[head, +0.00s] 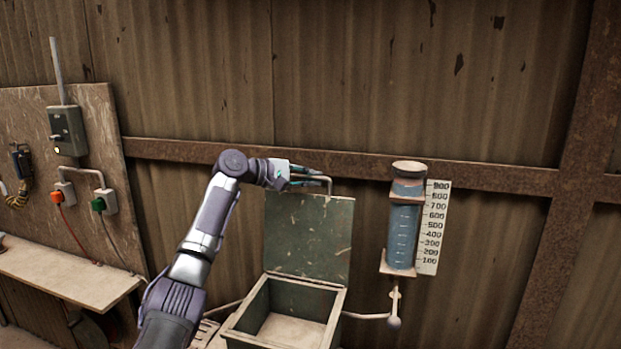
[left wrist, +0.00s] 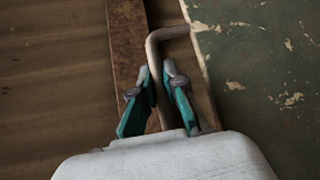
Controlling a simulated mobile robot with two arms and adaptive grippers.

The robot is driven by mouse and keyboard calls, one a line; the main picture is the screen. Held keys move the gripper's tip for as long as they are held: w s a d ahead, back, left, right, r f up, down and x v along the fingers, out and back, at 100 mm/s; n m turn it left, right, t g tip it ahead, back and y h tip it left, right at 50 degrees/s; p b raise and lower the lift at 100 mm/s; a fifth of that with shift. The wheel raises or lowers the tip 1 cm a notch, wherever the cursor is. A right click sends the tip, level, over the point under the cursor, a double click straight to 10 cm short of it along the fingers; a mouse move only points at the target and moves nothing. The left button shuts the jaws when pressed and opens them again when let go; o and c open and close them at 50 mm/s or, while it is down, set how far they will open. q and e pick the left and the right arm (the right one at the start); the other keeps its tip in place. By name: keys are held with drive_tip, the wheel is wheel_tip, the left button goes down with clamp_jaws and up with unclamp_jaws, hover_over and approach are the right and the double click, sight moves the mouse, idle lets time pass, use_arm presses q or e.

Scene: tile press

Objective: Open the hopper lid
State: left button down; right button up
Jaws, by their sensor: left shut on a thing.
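The hopper lid (head: 309,238) is a worn green panel standing raised, roughly upright, at the back of the open hopper box (head: 283,313). A bent metal handle (head: 329,184) runs along the lid's top edge. My left gripper (head: 306,177) is at that handle, at the lid's upper edge. In the left wrist view, the gripper fingers (left wrist: 160,98) are shut on the handle (left wrist: 168,36), with the green lid (left wrist: 262,75) to the right. The hopper's inside shows a pale bottom. My right gripper is not in view.
A blue measuring cylinder (head: 402,235) with a number scale (head: 433,228) hangs right of the hopper. A switch box (head: 67,131) and plugs are on a board at left, above a pale shelf (head: 65,278). A rusty beam crosses the wall behind.

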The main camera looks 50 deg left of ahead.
use_arm(q)
drive_tip(key=c, duration=1.3)
unclamp_jaws()
drive_tip(key=shift+w+a, duration=0.1)
drive_tip(key=shift+w, duration=0.05)
drive_tip(key=shift+o, duration=0.5)
drive_tip(key=shift+w+f, duration=0.15)
drive_tip(key=v, duration=1.2)
drive_tip(key=shift+f, duration=0.1)
